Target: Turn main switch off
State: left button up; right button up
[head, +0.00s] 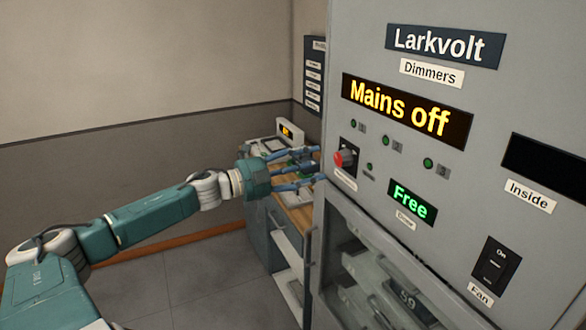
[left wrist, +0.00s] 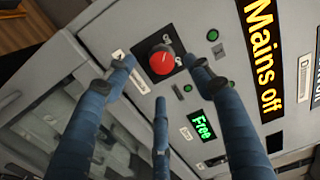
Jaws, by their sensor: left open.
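The main switch is a red rotary knob (head: 340,159) on a dark plate at the left of the grey cabinet front (head: 385,35). It also shows as a red knob (left wrist: 162,61) in the left wrist view. The display (head: 400,109) above it reads "Mains off" in yellow. My left gripper (head: 312,168) has its blue fingers spread open in front of the knob. In the left wrist view the fingers (left wrist: 160,85) stand apart around and below the knob, with none clearly touching it. My right gripper is not in view.
A green "Free" display (head: 411,202) and a black fan rocker switch (head: 495,262) sit on the same panel. Below is a glass door (head: 375,275) with a vertical handle (head: 309,275). A wooden-topped counter (head: 290,204) stands behind my gripper.

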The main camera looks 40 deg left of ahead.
pick_arm(q)
jog(key=shift+v, duration=2.25)
